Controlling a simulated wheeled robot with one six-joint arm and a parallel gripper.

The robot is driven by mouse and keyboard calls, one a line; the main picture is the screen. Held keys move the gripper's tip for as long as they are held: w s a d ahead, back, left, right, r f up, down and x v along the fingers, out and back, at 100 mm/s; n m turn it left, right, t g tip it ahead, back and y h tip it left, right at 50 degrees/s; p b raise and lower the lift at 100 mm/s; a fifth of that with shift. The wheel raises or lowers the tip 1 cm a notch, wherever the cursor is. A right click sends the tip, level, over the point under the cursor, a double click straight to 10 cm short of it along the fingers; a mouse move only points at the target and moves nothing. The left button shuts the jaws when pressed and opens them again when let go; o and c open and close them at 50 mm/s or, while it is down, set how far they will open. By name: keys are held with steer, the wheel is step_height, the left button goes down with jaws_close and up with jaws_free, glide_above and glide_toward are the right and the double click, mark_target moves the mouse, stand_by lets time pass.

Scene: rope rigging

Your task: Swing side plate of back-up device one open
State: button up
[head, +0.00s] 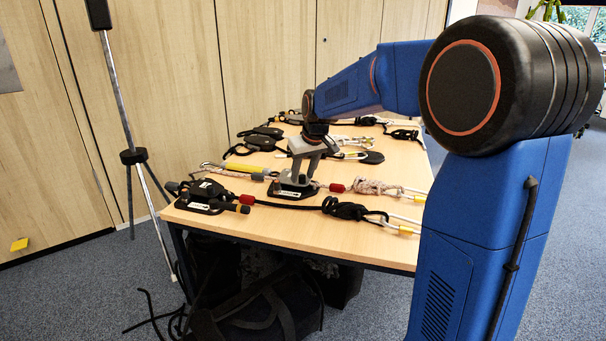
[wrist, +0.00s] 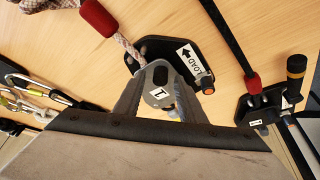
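Back-up device one (wrist: 158,92) has a grey metal part marked "1", beside a black plate (wrist: 185,62) with a white "LOAD" arrow label. It sits near the table's front edge, and its base (head: 295,190) shows under my gripper in the head view. A rope with a red sleeve (wrist: 97,17) runs to it. My gripper (wrist: 157,75) points down over the device, its two grey fingers apart on either side of the marked part. I cannot tell whether the fingers touch it. The fingers hide part of the device, and I cannot tell how its side plate stands.
A second black device (head: 205,193) with a dark rope lies just left on the wooden table (head: 310,232). A yellow-sleeved item (head: 240,170) lies behind it. Ropes, carabiners and more devices cover the table's back. A tripod stand (head: 132,157) stands left of the table.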

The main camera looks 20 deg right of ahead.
steer(key=shift+f, duration=0.15)
steer(key=shift+c, duration=0.3)
jaws_close()
